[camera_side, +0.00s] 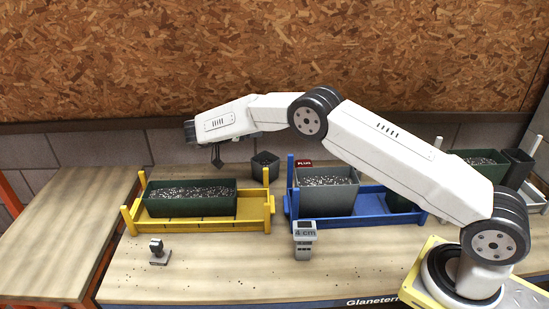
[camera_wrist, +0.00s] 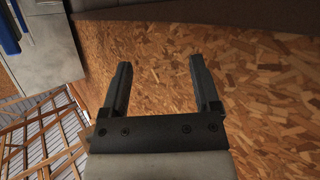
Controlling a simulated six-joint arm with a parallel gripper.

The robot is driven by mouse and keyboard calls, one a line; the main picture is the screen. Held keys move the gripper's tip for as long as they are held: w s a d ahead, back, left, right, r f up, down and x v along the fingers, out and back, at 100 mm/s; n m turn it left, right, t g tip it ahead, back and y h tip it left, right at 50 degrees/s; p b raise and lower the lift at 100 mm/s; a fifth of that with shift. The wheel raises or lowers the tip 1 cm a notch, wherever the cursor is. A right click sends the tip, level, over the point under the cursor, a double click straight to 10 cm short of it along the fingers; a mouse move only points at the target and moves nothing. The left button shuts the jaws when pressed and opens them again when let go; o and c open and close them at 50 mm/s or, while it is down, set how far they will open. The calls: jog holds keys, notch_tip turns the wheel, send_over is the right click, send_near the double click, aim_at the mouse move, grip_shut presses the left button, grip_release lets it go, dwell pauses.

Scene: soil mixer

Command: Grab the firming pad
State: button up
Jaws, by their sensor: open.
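A small grey stamp-like block with an upright handle, which looks like the firming pad (camera_side: 158,252), stands on the front left of the bench in the side view. My gripper (camera_side: 217,158) hangs well above and behind it, over the back edge of the yellow tray. In the wrist view my gripper (camera_wrist: 160,68) has its two dark fingers spread apart with nothing between them. The firming pad does not show in the wrist view.
A yellow tray (camera_side: 255,225) holds a green planter of soil (camera_side: 190,208). A blue tray (camera_side: 375,218) holds a grey bin (camera_side: 327,202). A grey "4 cm" block (camera_side: 304,250) stands at front centre. A small dark pot (camera_side: 265,172) stands behind. The front left bench is mostly clear.

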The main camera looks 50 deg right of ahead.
jog(key=w+a+r+n+t+h, duration=0.1)
jog(key=w+a+r+n+t, duration=0.15)
jog(key=n+t, duration=0.5)
jog(key=w+a+r+n+t+h, duration=0.1)
jog(key=w+a+n+t, duration=0.25)
jog(key=n, duration=0.65)
jog(key=n+t+y, duration=0.6)
jog(key=n+y, duration=1.4)
jog(key=n, duration=1.2)
send_over(160, 242)
jog(key=w+d, duration=0.7)
jog(key=d, duration=0.2)
notch_tip(160, 242, down, 7)
jog(key=s+a+f+n+g+y, duration=0.1)
jog(key=s+a+f+n+g, duration=0.1)
jog(key=s+n, duration=0.1)
jog(key=s+a+f+n+g+y, duration=0.1)
jog(key=s+a+f+n+g, duration=0.1)
jog(key=s+n, duration=0.2)
jog(key=s+a+f+n+g+y, duration=0.2)
jog(key=s+n, duration=0.1)
jog(key=n, duration=0.1)
jog(key=shift+s+a+n, duration=0.15)
jog(key=shift+n, duration=0.1)
